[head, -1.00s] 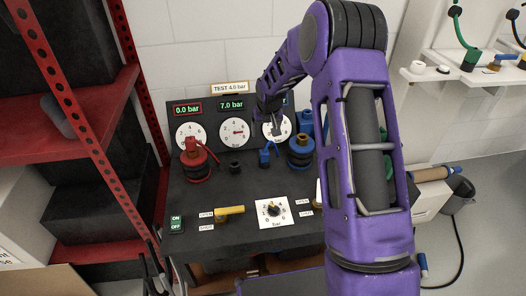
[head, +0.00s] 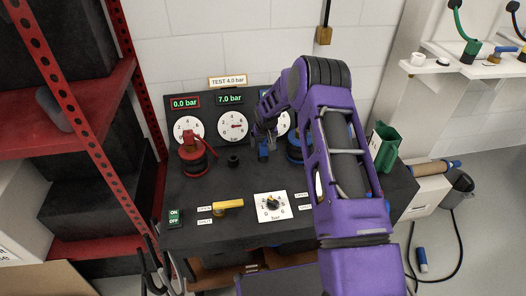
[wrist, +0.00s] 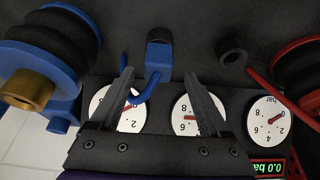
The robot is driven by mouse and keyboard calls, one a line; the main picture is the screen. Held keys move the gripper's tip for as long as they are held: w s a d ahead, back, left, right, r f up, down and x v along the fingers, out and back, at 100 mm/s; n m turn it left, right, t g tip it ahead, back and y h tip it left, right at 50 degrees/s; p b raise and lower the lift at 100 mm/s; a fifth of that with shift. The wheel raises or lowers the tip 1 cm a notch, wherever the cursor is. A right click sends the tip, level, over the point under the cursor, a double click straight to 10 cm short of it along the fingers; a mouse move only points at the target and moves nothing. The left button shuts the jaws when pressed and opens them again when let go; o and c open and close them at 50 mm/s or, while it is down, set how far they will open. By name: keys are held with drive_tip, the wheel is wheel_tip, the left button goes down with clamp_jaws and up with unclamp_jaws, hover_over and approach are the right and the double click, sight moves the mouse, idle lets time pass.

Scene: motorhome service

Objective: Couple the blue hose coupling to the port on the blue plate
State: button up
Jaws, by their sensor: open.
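My gripper (wrist: 165,105) is open and empty. In the wrist view its fingers point towards a small blue block (wrist: 158,55) with a curved blue hook-like piece that reaches between them. The block (head: 263,151) also shows on the dark bench in the head view, just below my gripper (head: 262,138). A blue cylindrical piece (head: 422,259) lies on the floor by a black hose (head: 459,262). I cannot tell which blue part is the hose coupling. A small blue piece with an orange part (head: 503,50) sits on the white shelf; I cannot clearly make out a blue plate or its port.
A blue drum with a brass end (wrist: 28,90) stands beside the blue block, partly behind my arm in the head view.

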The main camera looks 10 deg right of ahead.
sight(263, 145)
drive_tip(key=x, duration=0.3)
drive_tip(key=shift+w+d+f, duration=0.1)
drive_tip(key=shift+d+f, duration=0.05)
clamp_jaws()
idle(0.3)
